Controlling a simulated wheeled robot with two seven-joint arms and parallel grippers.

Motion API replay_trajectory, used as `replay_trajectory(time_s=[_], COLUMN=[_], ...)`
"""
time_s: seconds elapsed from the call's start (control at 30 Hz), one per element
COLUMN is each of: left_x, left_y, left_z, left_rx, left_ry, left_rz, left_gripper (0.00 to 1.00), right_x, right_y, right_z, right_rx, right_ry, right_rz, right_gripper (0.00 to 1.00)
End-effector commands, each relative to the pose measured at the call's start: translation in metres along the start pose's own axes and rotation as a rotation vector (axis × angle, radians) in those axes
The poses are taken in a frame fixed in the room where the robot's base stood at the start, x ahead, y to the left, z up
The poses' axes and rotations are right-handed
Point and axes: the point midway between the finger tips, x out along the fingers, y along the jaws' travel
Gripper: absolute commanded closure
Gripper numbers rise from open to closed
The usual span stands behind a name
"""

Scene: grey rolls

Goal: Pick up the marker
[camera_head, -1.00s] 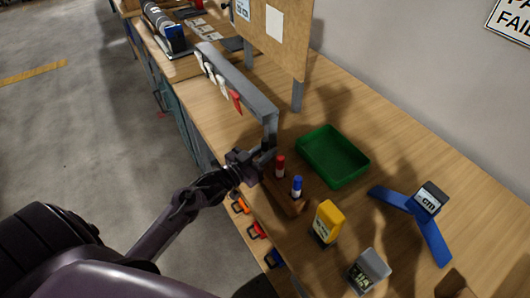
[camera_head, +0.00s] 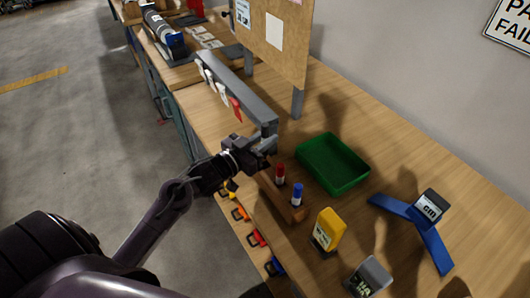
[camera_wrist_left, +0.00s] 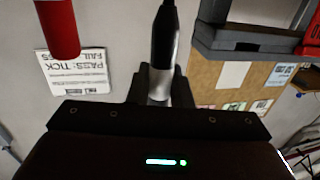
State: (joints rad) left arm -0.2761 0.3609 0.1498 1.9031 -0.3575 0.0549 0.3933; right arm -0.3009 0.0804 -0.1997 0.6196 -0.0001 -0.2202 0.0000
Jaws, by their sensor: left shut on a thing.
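My left gripper (camera_head: 262,147) is shut on a marker, at the left end of the wooden marker holder (camera_head: 270,195). In the left wrist view the held marker (camera_wrist_left: 164,45) has a black upper part and a silver body, gripped between the two fingers (camera_wrist_left: 160,85). In the head view I cannot make it out behind the gripper. A red marker (camera_head: 280,174) and a blue marker (camera_head: 297,194) stand in the holder. The red one also shows at the top left of the wrist view (camera_wrist_left: 58,28). My right gripper is not in view.
A green tray (camera_head: 333,163) lies right of the holder. A yellow device (camera_head: 328,230), a grey device (camera_head: 368,277) and a blue stand (camera_head: 420,225) are nearer. A grey rail (camera_head: 240,92) with hanging tags runs behind the gripper.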

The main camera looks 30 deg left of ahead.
Motion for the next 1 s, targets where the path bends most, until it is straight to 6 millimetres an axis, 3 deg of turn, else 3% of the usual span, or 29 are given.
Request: replay_trajectory(time_s=[0.2, 0.5, 0.7, 1.0], left_x=[0.000, 0.000, 0.000, 0.000], left_y=[0.000, 0.000, 0.000, 0.000], left_z=[-0.055, -0.105, -0.118, -0.120], left_rx=[0.005, 0.003, 0.001, 0.000], left_ry=[0.004, 0.003, 0.000, 0.000], left_rz=[0.001, 0.001, 0.001, 0.000], left_gripper=[1.00, 1.00, 1.00, 1.00], right_x=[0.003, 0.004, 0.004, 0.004], right_y=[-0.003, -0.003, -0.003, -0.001], right_z=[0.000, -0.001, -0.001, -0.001], right_rx=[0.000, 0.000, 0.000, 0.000], right_ry=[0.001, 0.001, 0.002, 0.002], right_rz=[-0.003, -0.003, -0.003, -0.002], right_gripper=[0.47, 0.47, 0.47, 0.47])
